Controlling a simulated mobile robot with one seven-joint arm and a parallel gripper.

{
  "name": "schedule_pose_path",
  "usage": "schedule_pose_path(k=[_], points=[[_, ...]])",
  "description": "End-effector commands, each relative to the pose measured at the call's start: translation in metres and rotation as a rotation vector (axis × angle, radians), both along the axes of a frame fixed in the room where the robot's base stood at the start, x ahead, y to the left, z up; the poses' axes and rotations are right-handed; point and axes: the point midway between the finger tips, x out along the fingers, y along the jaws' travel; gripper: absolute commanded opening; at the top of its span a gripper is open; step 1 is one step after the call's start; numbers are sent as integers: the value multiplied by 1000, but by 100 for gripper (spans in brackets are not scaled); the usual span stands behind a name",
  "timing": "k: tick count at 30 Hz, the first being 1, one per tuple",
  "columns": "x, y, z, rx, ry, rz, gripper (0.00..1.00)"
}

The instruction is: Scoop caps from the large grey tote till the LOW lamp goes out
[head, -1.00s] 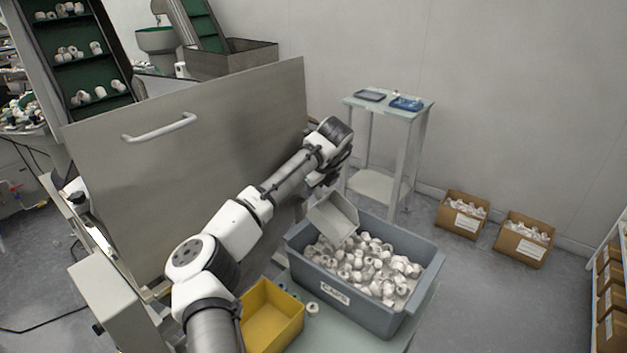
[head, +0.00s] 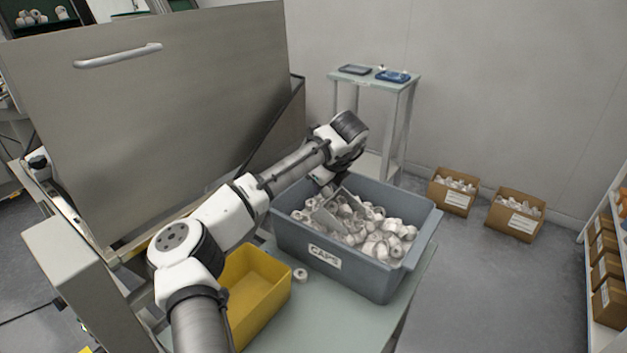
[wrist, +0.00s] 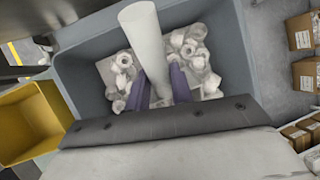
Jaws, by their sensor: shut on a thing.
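The large grey tote (head: 345,278), labelled CAPS, stands on a pale green table and holds many white caps (head: 372,228). My gripper (head: 330,184) is low over the tote's back left part. In the wrist view my gripper (wrist: 158,88) shows two purple fingers shut around the pale round handle of the scoop (wrist: 143,35). The grey-white scoop (head: 325,219) is down among the caps, its lower part hidden by them. Caps also lie on both sides of the fingers in the wrist view. The LOW lamp cannot be made out.
A yellow bin (head: 262,300) stands left of the tote, with a loose cap (head: 300,274) between them. A large steel panel (head: 150,110) with a handle rises at left. Behind is a small stand (head: 375,82) with trays. Cardboard boxes (head: 452,197) of caps sit on the floor at right.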

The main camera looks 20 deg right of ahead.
Motion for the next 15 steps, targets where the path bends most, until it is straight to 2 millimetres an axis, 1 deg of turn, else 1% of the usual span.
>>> schedule_pose_path(k=[12,13,15], points=[[-48,-28,-21,-63,105,-1,0],[-50,-29,-13,-84,138,1,0],[-56,-33,-6,-131,218,3,0]])
